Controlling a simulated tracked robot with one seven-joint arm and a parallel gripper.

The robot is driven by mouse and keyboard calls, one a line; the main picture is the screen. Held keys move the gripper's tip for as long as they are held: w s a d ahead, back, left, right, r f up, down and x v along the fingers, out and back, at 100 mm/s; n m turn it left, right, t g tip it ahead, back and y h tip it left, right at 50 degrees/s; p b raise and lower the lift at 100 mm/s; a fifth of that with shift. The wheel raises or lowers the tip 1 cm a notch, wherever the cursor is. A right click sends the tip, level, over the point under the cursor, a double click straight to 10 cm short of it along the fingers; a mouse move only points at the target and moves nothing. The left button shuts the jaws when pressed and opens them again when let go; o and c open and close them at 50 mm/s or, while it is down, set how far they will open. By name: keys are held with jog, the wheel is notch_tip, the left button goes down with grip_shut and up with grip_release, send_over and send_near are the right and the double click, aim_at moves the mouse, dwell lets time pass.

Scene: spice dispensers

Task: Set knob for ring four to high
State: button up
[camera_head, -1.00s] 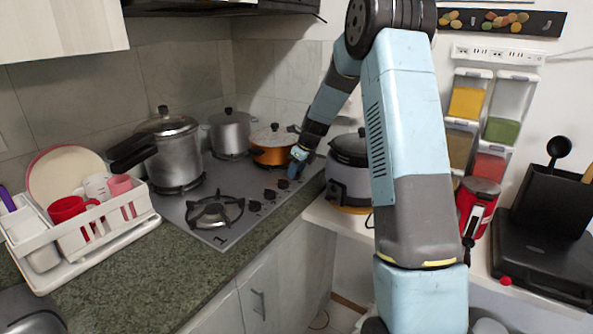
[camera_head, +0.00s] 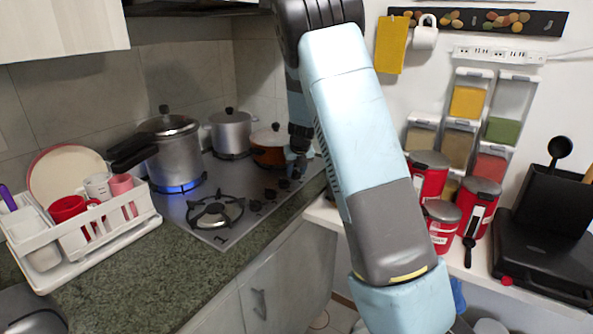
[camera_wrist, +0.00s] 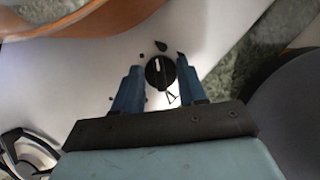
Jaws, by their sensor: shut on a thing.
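The stove (camera_head: 190,215) has a row of black knobs along its right edge, with one knob (camera_head: 270,194) in clear view. My gripper (camera_head: 297,170) is low at the far end of this row, partly dark and hard to make out. In the wrist view a round black knob (camera_wrist: 159,73) with a white pointer sits between my gripper's two blue fingers (camera_wrist: 160,82), which are shut on it. The pointer faces up in the picture, tilted slightly left. Printed marks ring the knob. A blue flame (camera_head: 180,188) burns under the pressure cooker (camera_head: 178,155).
A silver pot (camera_head: 231,132) and an orange pot (camera_head: 268,148) stand on the rear burners. The near burner (camera_head: 214,211) is bare. A white dish rack (camera_head: 85,235) stands left. Red canisters (camera_head: 428,175) and a black case (camera_head: 545,245) are on the right shelf.

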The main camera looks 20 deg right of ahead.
jog(key=shift+a+m, duration=0.1)
jog(key=shift+m, duration=0.5)
jog(key=shift+h, duration=0.3)
jog(key=o, duration=1)
jog(key=v, duration=1.3)
jog(key=shift+r, duration=0.35)
jog(key=shift+s, duration=0.2)
